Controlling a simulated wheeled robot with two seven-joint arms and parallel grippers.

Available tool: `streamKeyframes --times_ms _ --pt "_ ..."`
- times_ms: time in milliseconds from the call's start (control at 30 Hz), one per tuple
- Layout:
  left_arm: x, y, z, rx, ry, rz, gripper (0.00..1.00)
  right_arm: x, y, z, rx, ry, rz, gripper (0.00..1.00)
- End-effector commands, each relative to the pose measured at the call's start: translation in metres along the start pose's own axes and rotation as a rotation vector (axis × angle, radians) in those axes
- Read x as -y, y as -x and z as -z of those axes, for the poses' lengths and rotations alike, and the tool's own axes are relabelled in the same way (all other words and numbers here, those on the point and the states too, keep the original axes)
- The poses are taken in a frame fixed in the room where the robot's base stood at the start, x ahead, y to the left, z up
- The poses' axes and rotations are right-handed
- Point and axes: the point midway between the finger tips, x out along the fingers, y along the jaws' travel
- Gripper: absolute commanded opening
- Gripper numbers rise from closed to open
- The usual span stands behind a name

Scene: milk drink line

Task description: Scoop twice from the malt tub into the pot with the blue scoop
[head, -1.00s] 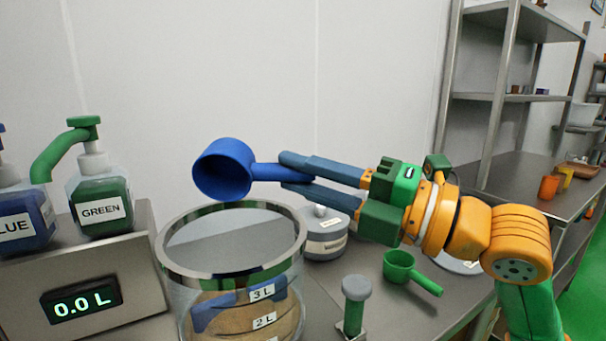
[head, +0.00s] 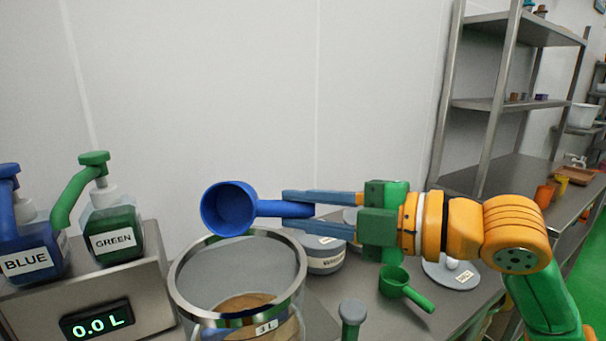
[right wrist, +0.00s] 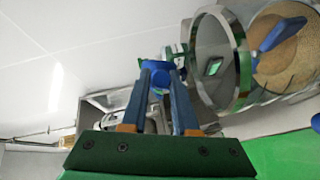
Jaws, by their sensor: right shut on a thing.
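My right gripper (head: 300,204) is shut on the handle of the blue scoop (head: 228,208). The scoop is tipped on its side just above the back rim of the clear, steel-rimmed pot (head: 185,291), its mouth facing the head camera. No powder shows inside the scoop. The right wrist view shows the gripper fingers (right wrist: 163,90), the scoop (right wrist: 160,78) between them and the pot's rim (right wrist: 240,65) beside them. Tan powder (right wrist: 290,60) shows beyond the pot wall with a blue shape across it; I cannot tell which vessel holds it. My left gripper is not clearly visible.
A grey labelled tub (head: 325,262) stands behind the pot. A green scoop (head: 405,288) and a grey lid (head: 452,274) lie right. A grey-topped green tool (head: 352,315) stands in front. Blue (head: 30,262) and green (head: 112,240) pump bottles stand left, by a 0.0 L display (head: 97,319).

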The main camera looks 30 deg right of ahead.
Motion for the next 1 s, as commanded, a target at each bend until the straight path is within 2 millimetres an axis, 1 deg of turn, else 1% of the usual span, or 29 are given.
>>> streamKeyframes --times_ms 33,167,200,400,500,600,700,1000 --pt "0.001 0.036 0.003 0.000 0.000 0.000 0.50 -0.023 0.003 0.005 0.003 -0.099 0.054 0.00" --pt "0.001 0.079 0.007 0.000 0.000 0.000 0.50 -0.031 0.003 0.006 0.001 -0.400 0.211 0.00" --pt "0.002 0.092 0.008 0.000 0.000 0.000 0.50 -0.033 0.003 0.006 0.001 -0.493 0.258 0.00" --pt "0.003 0.155 0.014 0.000 0.000 0.000 0.50 -0.053 0.003 0.007 -0.003 -0.831 0.433 0.00" --pt "0.003 0.179 0.016 0.000 0.000 0.000 0.50 -0.058 0.003 0.006 -0.002 -0.965 0.503 0.00" --pt "0.003 0.194 0.018 0.000 0.000 0.000 0.50 -0.059 0.003 0.005 -0.003 -1.057 0.551 0.00" --pt "0.003 0.201 0.018 0.000 0.000 0.000 0.50 -0.058 0.002 0.004 -0.003 -1.110 0.579 0.00" --pt "0.003 0.199 0.018 0.000 0.000 0.000 0.50 -0.053 0.001 0.002 -0.003 -1.132 0.590 0.00"
